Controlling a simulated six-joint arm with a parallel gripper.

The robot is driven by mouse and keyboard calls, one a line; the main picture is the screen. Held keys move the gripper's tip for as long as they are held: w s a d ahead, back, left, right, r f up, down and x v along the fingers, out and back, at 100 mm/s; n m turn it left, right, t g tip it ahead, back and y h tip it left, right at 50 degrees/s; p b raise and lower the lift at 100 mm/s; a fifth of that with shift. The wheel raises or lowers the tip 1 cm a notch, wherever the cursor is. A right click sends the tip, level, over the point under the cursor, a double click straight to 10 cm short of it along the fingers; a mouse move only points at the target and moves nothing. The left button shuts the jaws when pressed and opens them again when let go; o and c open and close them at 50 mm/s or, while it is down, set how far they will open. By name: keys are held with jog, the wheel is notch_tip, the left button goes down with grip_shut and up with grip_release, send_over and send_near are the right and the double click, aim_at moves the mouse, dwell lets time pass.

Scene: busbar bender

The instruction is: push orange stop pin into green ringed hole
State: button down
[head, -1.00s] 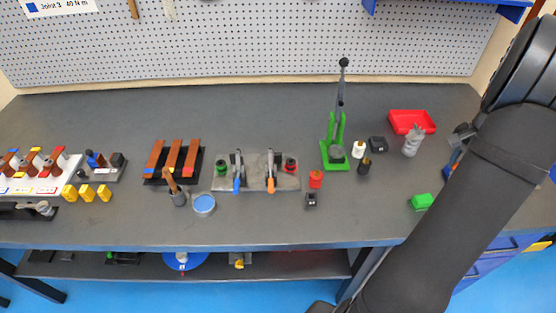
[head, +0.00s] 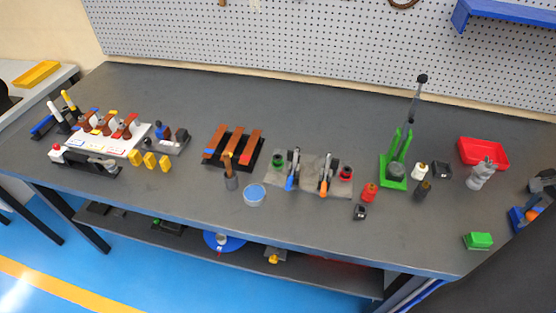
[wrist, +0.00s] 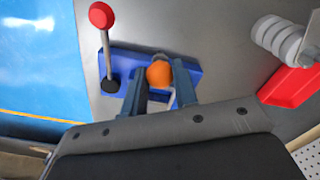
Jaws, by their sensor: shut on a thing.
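The orange stop pin (wrist: 160,74) shows as a round orange head in the wrist view, at a blue stand (wrist: 190,77). My gripper (wrist: 161,82) is shut on it, one finger on each side. The pin's shaft is hidden, so I cannot tell whether it is still seated in the stand. In the head view the orange head (head: 532,214) shows at the right edge by the blue stand. The green ringed hole (head: 278,160) seems to be the green round on the left of the grey plate (head: 310,182), far left of my gripper.
A red-knobbed post (wrist: 101,15) rises beside the pin. A red tray (head: 484,153) and a grey stacked part (head: 481,173) stand nearby, with a green block (head: 478,241) in front. A tall green lever press (head: 394,171) stands between stand and plate. Two upright clamps rise from the plate.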

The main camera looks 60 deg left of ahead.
dwell(0.4)
jog(key=s+a+r+n, duration=0.1)
jog(key=s+a+n, duration=0.3)
jog(key=a, duration=0.8)
jog(key=s+a+r+n, duration=0.25)
jog(key=s+a, duration=0.35)
jog(key=a, duration=0.6)
jog(key=s+a+n, duration=0.4)
jog(key=s+a, duration=0.2)
jog(key=a, duration=0.6)
jog(key=s+a+r+n, duration=0.1)
jog(key=s+a, duration=0.8)
jog(key=s, duration=0.3)
jog(key=s+a+r+n, duration=0.1)
jog(key=s+a, duration=0.9)
jog(key=s, duration=0.2)
jog(key=shift+s+r, duration=0.4)
jog(key=shift+f, duration=2.9)
jog(key=shift+f, duration=1.85)
